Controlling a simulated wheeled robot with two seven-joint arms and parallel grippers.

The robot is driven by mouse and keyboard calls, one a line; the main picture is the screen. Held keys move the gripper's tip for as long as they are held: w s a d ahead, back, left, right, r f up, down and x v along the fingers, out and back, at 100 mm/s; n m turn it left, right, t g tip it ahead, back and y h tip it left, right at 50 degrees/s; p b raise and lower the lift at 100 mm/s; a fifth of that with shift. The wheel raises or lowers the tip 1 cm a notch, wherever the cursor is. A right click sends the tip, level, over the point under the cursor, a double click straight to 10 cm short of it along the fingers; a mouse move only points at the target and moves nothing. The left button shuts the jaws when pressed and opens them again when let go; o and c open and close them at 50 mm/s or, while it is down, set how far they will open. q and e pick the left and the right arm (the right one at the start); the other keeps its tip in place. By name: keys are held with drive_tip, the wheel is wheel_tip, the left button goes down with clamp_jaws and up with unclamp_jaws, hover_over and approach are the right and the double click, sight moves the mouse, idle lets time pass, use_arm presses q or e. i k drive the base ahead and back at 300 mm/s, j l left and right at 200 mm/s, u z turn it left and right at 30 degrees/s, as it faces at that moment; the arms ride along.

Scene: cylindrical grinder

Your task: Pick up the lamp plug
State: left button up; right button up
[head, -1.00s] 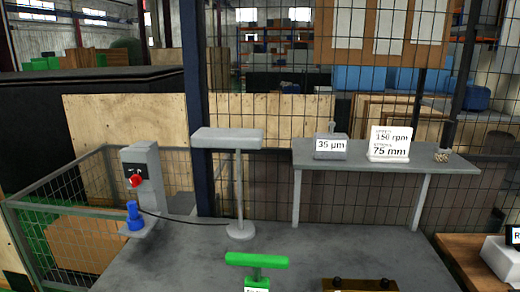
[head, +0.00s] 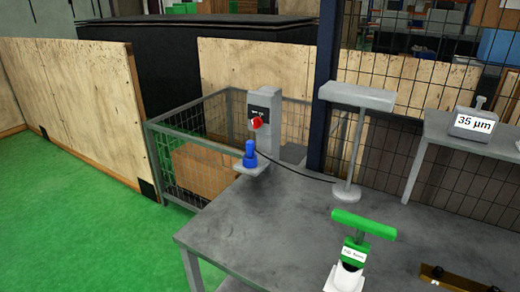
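The lamp plug (head: 249,156) is blue and stands upright on a small grey ledge (head: 252,171) at the foot of a grey post (head: 264,117). A thin black cable (head: 300,175) runs from the plug's area to the foot of the grey lamp (head: 347,190) on the table. The lamp has a flat, wide head. Neither gripper is in view, so their states are not shown.
The post carries a red knob (head: 256,123) above the plug. The grey table (head: 270,225) is mostly bare. A green T-handle (head: 363,224) stands at its front. A wire cage (head: 185,150) is behind left; a shelf with a "35 µm" block (head: 473,124) is right. Green floor lies left.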

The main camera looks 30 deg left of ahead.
sight(249, 144)
drive_tip(key=i+j, duration=0.2)
drive_tip(key=j, duration=0.2)
drive_tip(key=i+j+u, duration=0.15)
drive_tip(key=j, duration=0.3)
drive_tip(key=i+j, duration=0.25)
drive_tip(key=j, duration=0.15)
drive_tip(key=u, duration=0.05)
